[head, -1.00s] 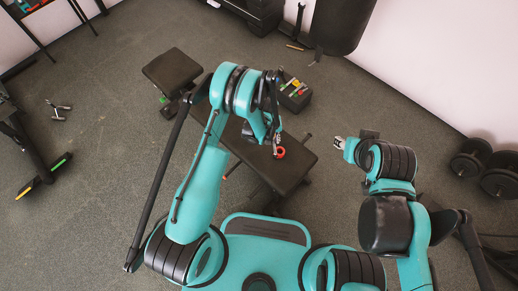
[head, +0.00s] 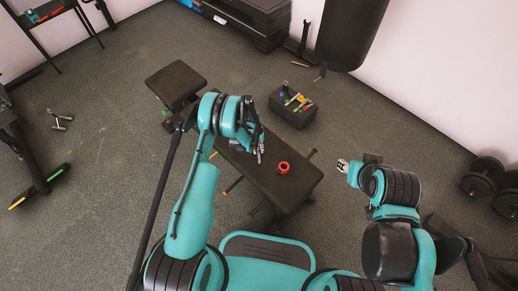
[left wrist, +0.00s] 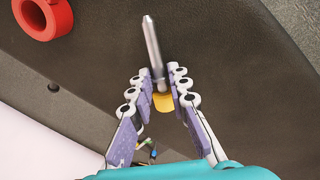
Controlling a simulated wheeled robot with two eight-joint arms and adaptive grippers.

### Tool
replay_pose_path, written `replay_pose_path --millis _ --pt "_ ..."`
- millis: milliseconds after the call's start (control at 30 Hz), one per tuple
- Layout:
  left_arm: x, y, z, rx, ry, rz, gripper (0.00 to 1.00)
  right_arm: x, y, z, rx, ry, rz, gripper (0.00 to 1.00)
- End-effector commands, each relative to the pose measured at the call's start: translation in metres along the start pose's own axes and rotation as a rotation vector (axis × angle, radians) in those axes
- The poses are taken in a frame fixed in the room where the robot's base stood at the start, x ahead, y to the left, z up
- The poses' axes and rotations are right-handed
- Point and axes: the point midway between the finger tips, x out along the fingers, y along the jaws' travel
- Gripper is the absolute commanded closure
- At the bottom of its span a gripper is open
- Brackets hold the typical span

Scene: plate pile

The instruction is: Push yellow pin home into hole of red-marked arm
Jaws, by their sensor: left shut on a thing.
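My left gripper (head: 260,150) is over the dark bench, left of the red ring. In the left wrist view my left gripper (left wrist: 164,88) is shut on the yellow pin (left wrist: 163,102), by its yellow head. The pin's bare metal shaft (left wrist: 153,48) points away from the fingers, over the dark bench surface, with nothing around its tip. A short bar with a red-orange end (head: 227,191) sticks out at the bench's left side; I cannot make out a hole in it. My right gripper (head: 343,165) is off the bench's right side, too small to judge.
The red ring (head: 284,167) lies on the bench pad (head: 262,183) and shows in the left wrist view (left wrist: 62,18). A dark box of tools (head: 293,108) stands behind the bench. Dumbbells (head: 495,184) lie at the far right.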

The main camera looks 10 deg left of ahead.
Motion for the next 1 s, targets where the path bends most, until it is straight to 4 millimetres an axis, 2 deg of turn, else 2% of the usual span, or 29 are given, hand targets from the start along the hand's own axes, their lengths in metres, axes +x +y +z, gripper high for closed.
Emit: replay_pose_path --millis 367,400,467,500,800,867,1000 --pt "0.003 0.0 0.0 0.0 0.0 0.0 1.0 -0.001 0.0 -0.001 0.0 0.0 0.0 0.62" --pt "0.004 0.0 0.0 0.0 0.0 0.0 0.8 -0.001 0.0 -0.001 0.0 0.0 0.0 0.62" --pt "0.004 0.0 0.0 0.0 0.0 0.0 0.65 -0.001 0.0 -0.001 0.0 0.0 0.0 0.62" --pt "0.004 0.0 0.0 0.0 0.0 0.0 0.62 -0.001 0.0 -0.001 0.0 0.0 0.0 0.62" --pt "0.001 0.0 0.0 0.0 0.0 0.0 0.62 -0.001 0.0 -0.001 0.0 0.0 0.0 0.62" --pt "-0.004 0.0 0.0 -0.001 0.0 0.0 0.62 -0.004 0.0 -0.003 0.0 0.0 0.0 0.62" --pt "-0.029 0.0 0.0 -0.001 0.0 0.0 0.62 -0.015 0.0 -0.011 0.0 0.0 0.0 0.62"
